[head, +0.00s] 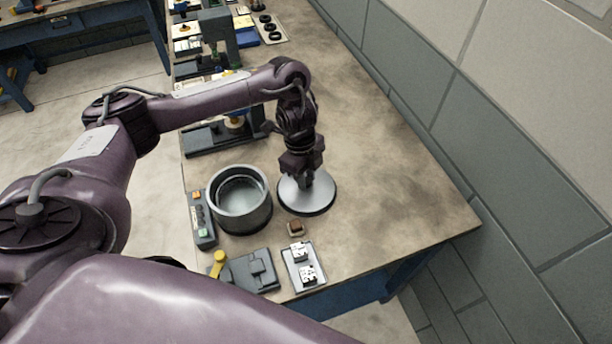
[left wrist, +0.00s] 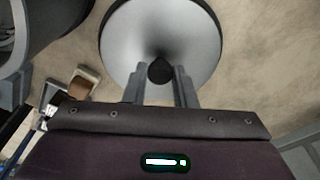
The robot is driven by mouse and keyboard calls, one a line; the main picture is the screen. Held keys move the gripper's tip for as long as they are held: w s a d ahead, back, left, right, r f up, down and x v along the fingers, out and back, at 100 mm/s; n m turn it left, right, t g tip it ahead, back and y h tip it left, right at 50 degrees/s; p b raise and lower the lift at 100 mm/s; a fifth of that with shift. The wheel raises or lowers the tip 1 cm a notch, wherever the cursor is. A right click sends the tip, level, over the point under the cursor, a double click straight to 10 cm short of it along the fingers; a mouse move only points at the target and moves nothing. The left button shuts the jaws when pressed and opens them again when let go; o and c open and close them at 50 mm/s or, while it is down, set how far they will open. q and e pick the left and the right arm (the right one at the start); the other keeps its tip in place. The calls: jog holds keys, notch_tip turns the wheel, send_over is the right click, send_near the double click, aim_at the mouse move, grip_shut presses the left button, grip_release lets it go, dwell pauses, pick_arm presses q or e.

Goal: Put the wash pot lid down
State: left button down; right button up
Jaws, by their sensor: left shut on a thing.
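The wash pot lid (head: 318,199) is a round grey metal disc with a dark rim and a dark knob, just right of the wash pot in the head view. My left gripper (head: 304,182) is over it, shut on its knob. In the left wrist view the lid (left wrist: 135,45) fills the top middle, with the knob between the two fingers (left wrist: 160,75). The lid is on or very close to the bench top; I cannot tell which. The wash pot (head: 254,212) is an open grey round vessel, uncovered. My right gripper is not in view.
A control box with buttons (head: 201,222) stands left of the pot. A small brown-topped block (head: 295,228), a tray with white pieces (head: 291,264) and a dark grey device (head: 262,268) lie in front. The bench (head: 400,200) is clear to the right.

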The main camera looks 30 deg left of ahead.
pick_arm(q)
jog(key=c, duration=1.2)
grip_release()
jog(key=r+p, duration=0.1)
jog(key=r, duration=0.3)
jog(key=a+r+p, duration=0.1)
jog(key=r, duration=0.7)
jog(key=shift+a+p, duration=0.2)
jog(key=shift+p, duration=0.2)
